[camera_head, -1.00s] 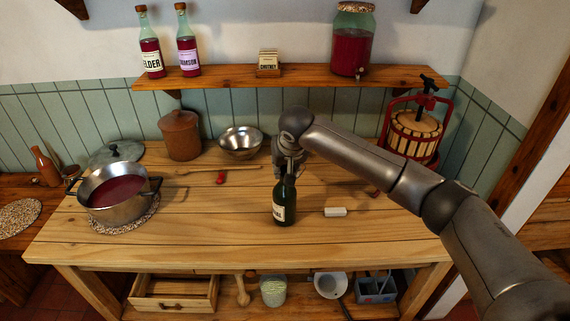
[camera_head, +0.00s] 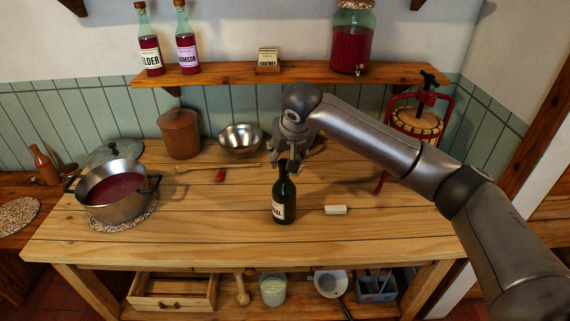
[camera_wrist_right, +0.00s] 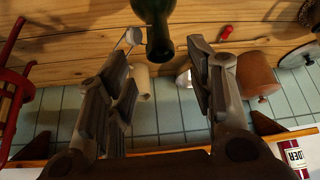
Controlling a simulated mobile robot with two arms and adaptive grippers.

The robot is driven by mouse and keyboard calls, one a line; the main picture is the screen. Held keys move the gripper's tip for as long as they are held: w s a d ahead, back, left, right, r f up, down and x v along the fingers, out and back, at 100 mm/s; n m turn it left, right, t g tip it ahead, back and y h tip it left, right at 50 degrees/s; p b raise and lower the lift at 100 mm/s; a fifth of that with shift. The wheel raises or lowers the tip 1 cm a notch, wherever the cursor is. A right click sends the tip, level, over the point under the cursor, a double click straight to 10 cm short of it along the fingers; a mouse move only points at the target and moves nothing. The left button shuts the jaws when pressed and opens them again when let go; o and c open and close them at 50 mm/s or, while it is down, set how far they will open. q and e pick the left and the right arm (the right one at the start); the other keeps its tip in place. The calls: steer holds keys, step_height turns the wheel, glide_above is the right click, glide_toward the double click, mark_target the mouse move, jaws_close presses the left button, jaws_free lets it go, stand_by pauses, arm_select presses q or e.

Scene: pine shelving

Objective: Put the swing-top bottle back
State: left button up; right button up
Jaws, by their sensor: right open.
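The dark green swing-top bottle (camera_head: 284,203) with a pale label stands upright on the pine table (camera_head: 190,235), near the middle. In the right wrist view the bottle (camera_wrist_right: 158,28) reaches in from the top edge, its neck end between the fingertips. My right gripper (camera_head: 286,166) is at the bottle's neck, just behind it in the head view. Its fingers (camera_wrist_right: 164,42) are spread, with gaps visible on both sides of the bottle. My left gripper is not in view.
A white block (camera_head: 336,210) lies right of the bottle. A metal bowl (camera_head: 240,139), a brown crock (camera_head: 180,133), a pot (camera_head: 114,192) and a fruit press (camera_head: 417,123) stand around. The wall shelf (camera_head: 225,77) holds two bottles, a small box and a jar, with bare stretches between.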

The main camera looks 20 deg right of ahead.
steer(key=b+v, duration=0.1)
steer(key=v, duration=0.5)
steer(key=shift+s+r, duration=0.15)
steer(key=shift+r, duration=0.05)
